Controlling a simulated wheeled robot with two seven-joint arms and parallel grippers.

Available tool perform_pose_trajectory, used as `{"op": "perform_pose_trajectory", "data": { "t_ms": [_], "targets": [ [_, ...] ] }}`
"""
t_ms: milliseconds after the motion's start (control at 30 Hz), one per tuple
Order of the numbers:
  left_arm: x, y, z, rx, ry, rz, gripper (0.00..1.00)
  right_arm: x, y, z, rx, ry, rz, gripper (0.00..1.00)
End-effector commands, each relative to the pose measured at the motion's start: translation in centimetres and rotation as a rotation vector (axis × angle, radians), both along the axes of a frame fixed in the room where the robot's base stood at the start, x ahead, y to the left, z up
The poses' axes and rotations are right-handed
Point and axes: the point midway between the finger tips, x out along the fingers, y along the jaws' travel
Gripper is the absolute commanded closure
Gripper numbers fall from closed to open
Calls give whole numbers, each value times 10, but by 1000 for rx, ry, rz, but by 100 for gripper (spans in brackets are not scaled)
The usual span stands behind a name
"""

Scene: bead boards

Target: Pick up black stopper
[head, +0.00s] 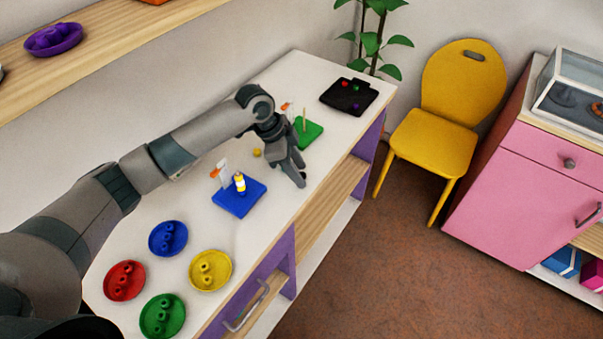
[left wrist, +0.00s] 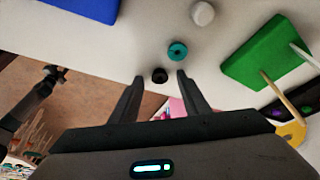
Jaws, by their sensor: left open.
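A small black stopper (left wrist: 159,75) shows in the left wrist view, near the table edge and between the fingertips of my left gripper (left wrist: 160,77). The fingers are open and not closed on it. In the head view my left gripper (head: 297,178) points down over the white table (head: 190,200), between the blue and green boards. The stopper is hidden there. A dark arm that looks like my right one, with its gripper (left wrist: 52,73), shows small at the left of the wrist view; its jaws are too small to read.
A teal ring (left wrist: 177,50) lies just beyond the stopper, with a white cylinder (left wrist: 202,13) farther off. A blue board (head: 238,200) with a yellow-and-white stack and a green board (head: 312,132) flank the gripper. Coloured dishes, including a yellow one (head: 222,283), stand nearer.

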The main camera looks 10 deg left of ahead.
Motion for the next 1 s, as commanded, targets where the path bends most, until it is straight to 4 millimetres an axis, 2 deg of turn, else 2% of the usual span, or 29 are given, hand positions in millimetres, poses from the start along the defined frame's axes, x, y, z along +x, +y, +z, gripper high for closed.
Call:
{"op": "perform_pose_trajectory", "data": {
  "t_ms": [467,500,667,1000],
  "targets": [
    [0,0,-1,1,-1,0,58,0,0,0,0,1,0,62],
    [0,0,-1,1,-1,0,63,0,0,0,0,1,0,62],
    [0,0,-1,1,-1,0,100,0,0,0,0,1,-1,62],
    [0,0,-1,1,-1,0,100,0,0,0,0,1,-1,62]
  ]
}}
